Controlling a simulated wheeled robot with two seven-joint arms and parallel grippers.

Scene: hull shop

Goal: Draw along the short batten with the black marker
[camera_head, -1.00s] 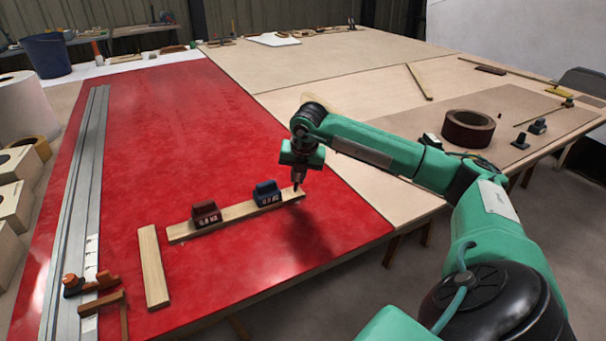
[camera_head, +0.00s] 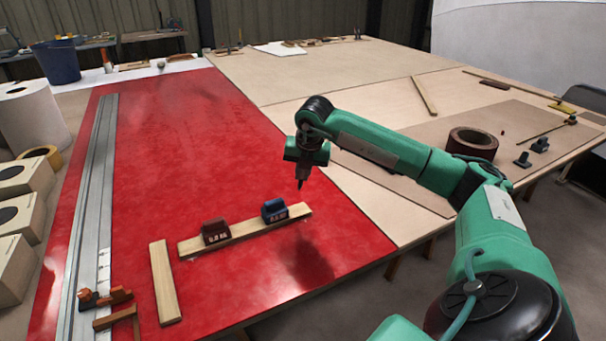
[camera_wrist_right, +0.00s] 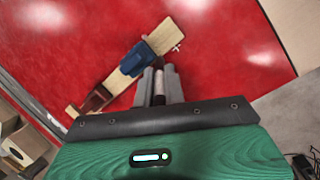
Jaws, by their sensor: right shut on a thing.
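A pale wooden batten (camera_head: 242,231) lies on the red sheet with a dark red weight (camera_head: 215,231) and a blue weight (camera_head: 274,210) on it. My right gripper (camera_head: 304,165) is shut on the dark marker (camera_head: 300,182), which points down. Its tip appears apart from and above the batten's right end. In the right wrist view the fingers (camera_wrist_right: 160,84) hold the marker beside the batten (camera_wrist_right: 172,31) and the blue weight (camera_wrist_right: 134,61). A small pale mark shows near the batten there. My left gripper is out of view.
A second wooden strip (camera_head: 165,282) lies left of the weighted batten. A long metal rail (camera_head: 88,212) with an orange-brown clamp (camera_head: 105,298) runs along the red sheet's left side. A brown tape roll (camera_head: 473,142) stands at right. The red sheet's far part is clear.

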